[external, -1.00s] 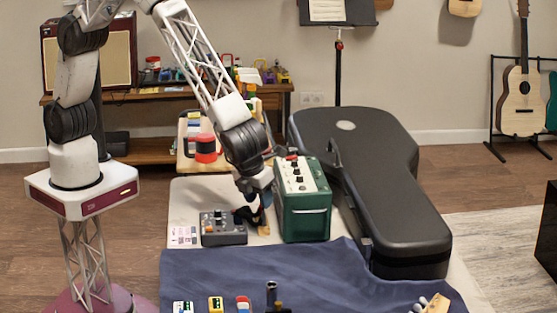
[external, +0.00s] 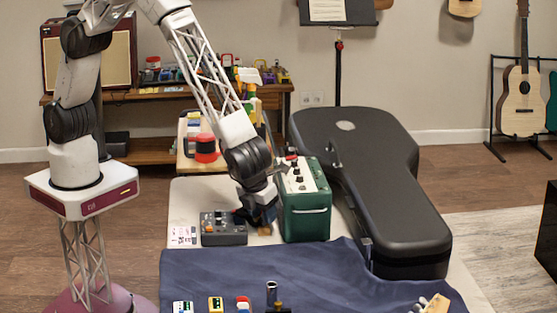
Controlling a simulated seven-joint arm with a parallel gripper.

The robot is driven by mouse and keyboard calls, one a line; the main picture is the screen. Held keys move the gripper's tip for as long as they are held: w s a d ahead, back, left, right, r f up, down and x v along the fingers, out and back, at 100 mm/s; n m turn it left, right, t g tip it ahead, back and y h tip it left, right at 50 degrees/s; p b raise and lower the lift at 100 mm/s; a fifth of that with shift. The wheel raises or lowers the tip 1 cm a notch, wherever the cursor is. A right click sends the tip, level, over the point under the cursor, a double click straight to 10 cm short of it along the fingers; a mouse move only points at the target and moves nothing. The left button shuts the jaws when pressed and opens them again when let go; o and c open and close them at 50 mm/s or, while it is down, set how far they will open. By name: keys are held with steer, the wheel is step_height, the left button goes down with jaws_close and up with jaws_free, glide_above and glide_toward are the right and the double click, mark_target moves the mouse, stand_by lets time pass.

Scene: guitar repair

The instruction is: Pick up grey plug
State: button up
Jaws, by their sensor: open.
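My gripper (external: 264,220) is low over the pale work surface, in the narrow gap between a dark grey pedal box (external: 224,229) and a green amplifier box (external: 305,213). It points down and its jaws are open; its fingertips are small and partly hidden from this side. I cannot make out a grey plug for certain. Whatever lies directly under the gripper is hidden by it. A small upright grey cylinder (external: 272,290) stands at the front edge of the picture, apart from my gripper; I cannot tell what it is.
A black guitar case (external: 400,190) lies to the right of the green box. A blue cloth (external: 215,272) covers the front, with several small coloured items along its near edge. A card (external: 183,235) lies left of the pedal box. A red-and-black item (external: 205,148) stands behind.

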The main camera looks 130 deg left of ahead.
mark_target(262, 216)
jaws_close()
stand_by(0.3)
step_height(262, 216, up, 10)
stand_by(0.9)
steer(key=shift+r, duration=0.4)
stand_by(0.5)
steer(key=shift+r, duration=1.1)
steer(key=shift+r, duration=0.55)
